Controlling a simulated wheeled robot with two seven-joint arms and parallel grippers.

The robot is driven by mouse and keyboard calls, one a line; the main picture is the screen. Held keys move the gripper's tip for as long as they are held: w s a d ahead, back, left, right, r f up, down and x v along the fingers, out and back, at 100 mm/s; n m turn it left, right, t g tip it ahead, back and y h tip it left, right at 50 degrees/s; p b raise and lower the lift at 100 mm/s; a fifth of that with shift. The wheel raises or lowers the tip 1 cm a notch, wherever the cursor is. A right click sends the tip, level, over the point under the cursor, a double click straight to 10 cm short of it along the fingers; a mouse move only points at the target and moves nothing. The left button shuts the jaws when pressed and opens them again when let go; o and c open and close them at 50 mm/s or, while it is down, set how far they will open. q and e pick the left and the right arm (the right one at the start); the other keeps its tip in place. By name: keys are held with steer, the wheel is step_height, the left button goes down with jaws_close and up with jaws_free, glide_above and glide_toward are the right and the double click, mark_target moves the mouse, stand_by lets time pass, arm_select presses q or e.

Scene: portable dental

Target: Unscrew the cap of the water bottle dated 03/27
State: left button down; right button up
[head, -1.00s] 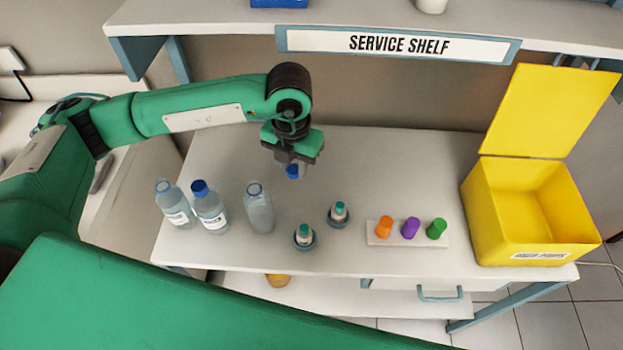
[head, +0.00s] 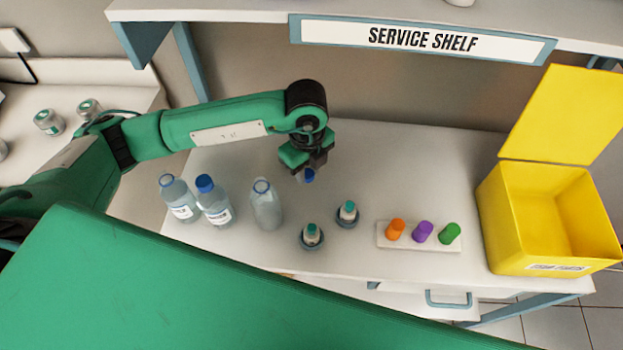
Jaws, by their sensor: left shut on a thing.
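Three clear water bottles stand upright at the left of the table. The left bottle (head: 180,200) has a label and seems to have an open neck with a blue ring. The middle bottle (head: 215,203) has a label and a blue cap (head: 205,183) on it. The right bottle (head: 267,207) has an open neck with a blue ring, and no label shows on it. The dates are too small to read. My left gripper (head: 308,168) is shut on a loose blue cap (head: 308,176), above the table and to the right of the right bottle. My right gripper is not in view.
Two small teal-topped vials (head: 312,235) (head: 347,213) stand in round holders. A white rack (head: 420,246) holds orange, purple and green pieces. An open yellow bin (head: 510,225) stands at the right. The service shelf (head: 420,40) overhangs the back. The table's back middle is clear.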

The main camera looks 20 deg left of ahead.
mark_target(308, 191)
arm_select(q)
step_height(308, 191, down, 2)
step_height(308, 191, down, 4)
steer(key=shift+r+p, duration=0.15)
steer(key=shift+p, duration=0.2)
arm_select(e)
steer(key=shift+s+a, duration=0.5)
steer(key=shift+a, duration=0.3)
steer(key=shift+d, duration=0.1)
